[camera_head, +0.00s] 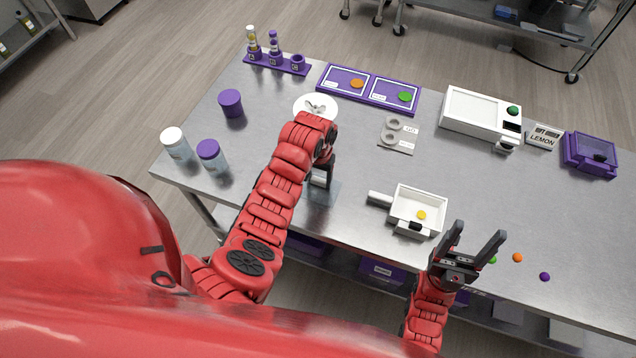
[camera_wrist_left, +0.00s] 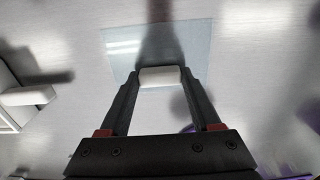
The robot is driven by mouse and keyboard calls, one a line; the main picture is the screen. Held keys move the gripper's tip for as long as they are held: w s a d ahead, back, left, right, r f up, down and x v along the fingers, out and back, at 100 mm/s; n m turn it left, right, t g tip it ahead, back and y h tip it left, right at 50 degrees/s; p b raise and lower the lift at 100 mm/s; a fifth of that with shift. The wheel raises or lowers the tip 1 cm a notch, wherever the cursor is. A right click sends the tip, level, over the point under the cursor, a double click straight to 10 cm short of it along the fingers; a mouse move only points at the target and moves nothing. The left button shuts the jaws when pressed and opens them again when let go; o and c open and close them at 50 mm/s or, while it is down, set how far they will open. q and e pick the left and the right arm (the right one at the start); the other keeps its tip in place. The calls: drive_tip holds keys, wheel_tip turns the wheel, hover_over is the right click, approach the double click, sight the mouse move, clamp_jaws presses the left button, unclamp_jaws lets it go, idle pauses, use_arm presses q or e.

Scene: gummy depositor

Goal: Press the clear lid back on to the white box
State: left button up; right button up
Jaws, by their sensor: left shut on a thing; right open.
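The clear lid (camera_head: 326,195) is a thin see-through pane with a white grip block (camera_wrist_left: 160,77). My left gripper (camera_head: 322,180) is shut on that block; the lid also shows in the left wrist view (camera_wrist_left: 195,40). I cannot tell whether the lid touches the table or hangs just above it. The white box (camera_head: 432,198) stands open to the right of the lid, with a yellow gummy (camera_head: 421,215) inside. Part of the box shows at the left edge of the left wrist view (camera_wrist_left: 8,108). My right gripper (camera_head: 480,232) is open and empty, right of the box near the table's front edge.
Green, orange (camera_head: 517,257) and purple (camera_head: 545,277) gummies lie right of my right gripper. A white plate (camera_head: 301,106) is behind my left arm. A grey card with rings (camera_head: 399,135) lies behind the box. The steel table (camera_head: 350,165) is bare between lid and box.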

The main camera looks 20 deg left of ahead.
sight(318, 182)
use_arm(q)
drive_tip(key=shift+r+b, duration=1.25)
drive_tip(key=shift+r, duration=0.05)
drive_tip(key=shift+s+r+p, duration=0.45)
drive_tip(key=shift+r+p, duration=0.2)
drive_tip(key=shift+r, duration=0.15)
drive_tip(key=s+p, duration=0.1)
drive_tip(key=s, duration=0.1)
drive_tip(key=s+p, duration=0.1)
drive_tip(key=s, duration=0.2)
drive_tip(key=s+p, duration=0.1)
drive_tip(key=s, duration=0.2)
drive_tip(key=shift+a+r+p, duration=0.2)
drive_tip(key=shift+r+p, duration=0.05)
drive_tip(key=shift+p, duration=0.05)
drive_tip(key=s, duration=0.7)
drive_tip(key=shift+r+p, duration=0.15)
drive_tip(key=shift+p, duration=0.2)
drive_tip(key=shift+s, duration=0.1)
